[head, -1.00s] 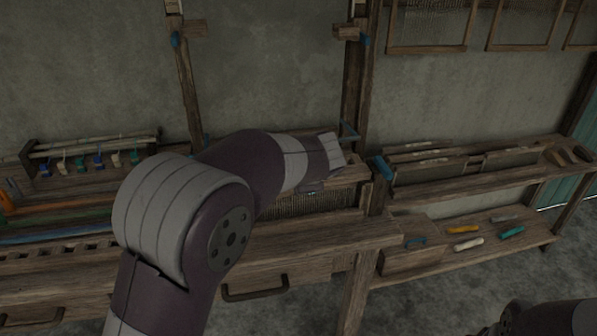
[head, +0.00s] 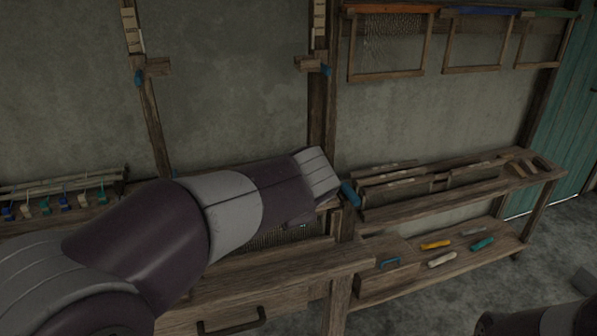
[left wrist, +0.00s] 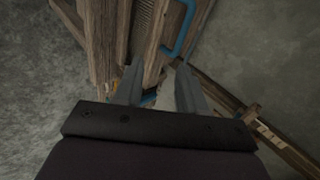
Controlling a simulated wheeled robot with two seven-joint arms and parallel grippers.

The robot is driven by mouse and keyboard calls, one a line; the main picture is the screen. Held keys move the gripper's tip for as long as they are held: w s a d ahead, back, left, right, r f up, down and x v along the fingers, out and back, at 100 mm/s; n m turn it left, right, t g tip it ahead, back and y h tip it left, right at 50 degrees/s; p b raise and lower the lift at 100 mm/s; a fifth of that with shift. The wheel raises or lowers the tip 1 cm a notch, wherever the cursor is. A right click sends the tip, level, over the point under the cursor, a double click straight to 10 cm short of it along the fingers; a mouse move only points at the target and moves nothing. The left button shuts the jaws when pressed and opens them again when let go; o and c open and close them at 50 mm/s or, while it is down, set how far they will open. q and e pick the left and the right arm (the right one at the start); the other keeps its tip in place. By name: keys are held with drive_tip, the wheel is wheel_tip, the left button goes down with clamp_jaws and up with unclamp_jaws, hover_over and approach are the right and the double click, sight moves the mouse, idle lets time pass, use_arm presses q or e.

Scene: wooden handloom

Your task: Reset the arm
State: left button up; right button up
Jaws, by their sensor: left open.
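My left arm (head: 230,215) reaches from the lower left across the front of the wooden loom (head: 290,265) in the head view. Its wrist end is near the loom's right post, and its fingers are hidden there. In the left wrist view my left gripper (left wrist: 157,82) is open, with two grey fingers apart and nothing seen held between them. Wooden loom beams (left wrist: 103,40) and a blue handle-like part (left wrist: 183,28) lie beyond the fingertips; I cannot tell whether they touch. A dark part of my own body shows at the lower right, but my right gripper does not show.
A wooden side bench (head: 470,192) stands right of the loom, with yellow (head: 435,245), cream (head: 442,260) and teal (head: 482,244) tools on its lower shelf. Coloured hanging tags (head: 66,204) are at left. Mesh frames (head: 392,45) hang on the wall. Floor at right is mostly clear.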

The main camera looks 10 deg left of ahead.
use_arm(q)
drive_tip(key=s+a+f+n+g+h, duration=0.1)
drive_tip(key=s+f+n+g+h, duration=0.15)
drive_tip(key=s+f+n, duration=0.45)
drive_tip(key=s+a+f+n+g+h, duration=0.1)
drive_tip(key=s+f+n+g+h, duration=0.15)
drive_tip(key=s+f, duration=0.8)
wheel_tip(320, 180, up, 13)
drive_tip(key=a+n+g+y+p, duration=0.1)
drive_tip(key=p, duration=1.5)
drive_tip(key=shift+w+a+f, duration=0.15)
drive_tip(key=shift+w+a, duration=0.1)
drive_tip(key=shift+n, duration=0.25)
